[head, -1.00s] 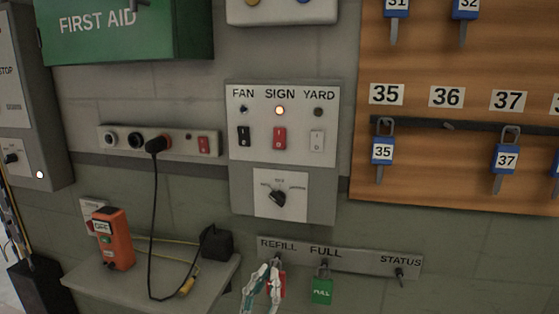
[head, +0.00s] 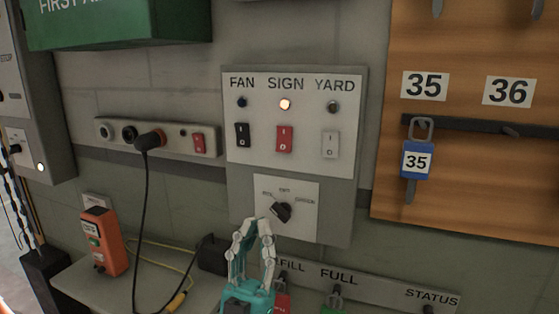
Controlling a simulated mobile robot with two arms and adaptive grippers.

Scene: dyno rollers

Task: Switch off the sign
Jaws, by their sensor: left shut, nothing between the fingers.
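The switch panel (head: 262,156) on the wall has three rocker switches labelled FAN, SIGN and YARD. The red SIGN switch (head: 284,139) is in the middle, and the lamp (head: 285,104) above it glows. The black FAN switch (head: 242,135) is on its left and the white YARD switch (head: 330,145) on its right. My left gripper (head: 252,226) is below the panel, fingers pointing up, shut and empty. It is below and a little left of the SIGN switch, apart from it. My right gripper is not in view.
A rotary knob (head: 281,212) sits below the switches, close to my gripper. A socket strip (head: 180,138) with a plugged black cord is left of the panel. A shelf (head: 105,283) with an orange box (head: 103,241) is lower left. A wooden key board (head: 470,180) is right.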

